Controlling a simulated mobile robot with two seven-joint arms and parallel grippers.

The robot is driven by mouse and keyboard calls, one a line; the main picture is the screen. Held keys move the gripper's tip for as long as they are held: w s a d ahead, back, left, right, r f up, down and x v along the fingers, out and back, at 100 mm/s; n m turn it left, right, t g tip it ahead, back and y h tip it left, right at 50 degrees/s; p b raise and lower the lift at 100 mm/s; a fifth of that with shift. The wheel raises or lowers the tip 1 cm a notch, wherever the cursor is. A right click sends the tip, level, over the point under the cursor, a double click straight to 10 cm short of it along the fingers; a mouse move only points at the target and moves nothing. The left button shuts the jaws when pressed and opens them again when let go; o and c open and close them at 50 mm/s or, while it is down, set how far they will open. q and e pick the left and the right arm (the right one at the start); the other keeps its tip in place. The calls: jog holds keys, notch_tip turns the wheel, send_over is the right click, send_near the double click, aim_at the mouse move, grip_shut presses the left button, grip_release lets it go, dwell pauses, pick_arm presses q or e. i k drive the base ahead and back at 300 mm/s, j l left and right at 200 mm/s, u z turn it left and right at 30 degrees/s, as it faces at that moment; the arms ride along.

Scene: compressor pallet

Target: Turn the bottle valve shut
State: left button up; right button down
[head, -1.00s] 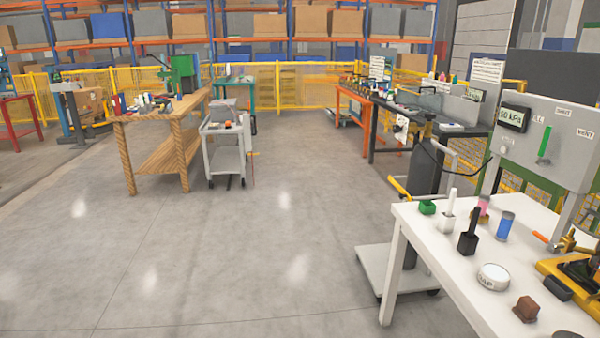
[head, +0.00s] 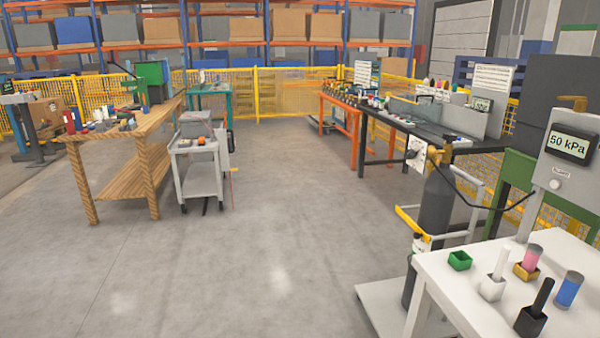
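The dark gas bottle (head: 434,208) stands upright on a trolley (head: 375,305) at the right, behind the white table. Its top, with a small brass-coloured valve (head: 433,155), shows in front of the dark bench. The valve is too small to tell whether it is open or shut. A black hose (head: 480,205) runs from the bottle's top toward a grey panel (head: 565,185) at the right, whose display (head: 572,145) reads 50 kPa. Neither of my grippers is in view.
A white table (head: 455,290) at lower right holds small blocks, brushes and cylinders. A grey cart (head: 200,175) and wooden workbench (head: 120,145) stand at the left. The black bench (head: 400,130) lies behind the bottle. The middle floor is clear.

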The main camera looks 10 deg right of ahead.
aim_at(449, 137)
jog(key=i, duration=2.35)
jog(key=i+j+z, duration=0.1)
jog(key=i+z, duration=0.15)
jog(key=i, duration=0.95)
jog(key=i+z, duration=0.25)
jog(key=i, duration=0.3)
jog(key=i+z, duration=0.3)
jog(key=i, duration=0.2)
jog(key=i+z, duration=0.3)
jog(key=z, duration=0.15)
jog(key=i+j+z, duration=0.15)
jog(key=z, duration=0.3)
jog(key=i+z, duration=0.1)
jog(key=z, duration=2.45)
